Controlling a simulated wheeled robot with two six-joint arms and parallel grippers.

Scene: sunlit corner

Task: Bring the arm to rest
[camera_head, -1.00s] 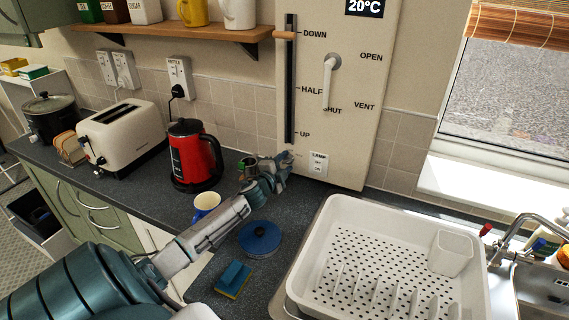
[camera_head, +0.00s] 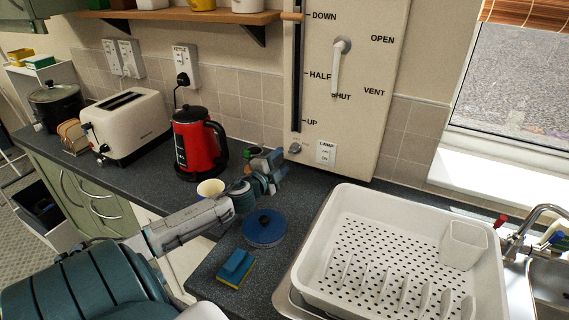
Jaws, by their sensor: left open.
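My left arm comes in from the lower left. Its gripper (camera_head: 272,166) is open above the back of the dark worktop, left of the lamp switch (camera_head: 326,152) and apart from the wall panel (camera_head: 365,120). I see nothing held between its fingers. A small green item shows behind the gripper, mostly hidden. My right gripper is not in view.
A red kettle (camera_head: 196,145) and blue-and-cream mug (camera_head: 209,189) stand left of the gripper. A blue round lid (camera_head: 264,228) and sponge (camera_head: 236,267) lie in front. A white dish rack (camera_head: 325,262) fills the right. A toaster (camera_head: 127,125) stands further left.

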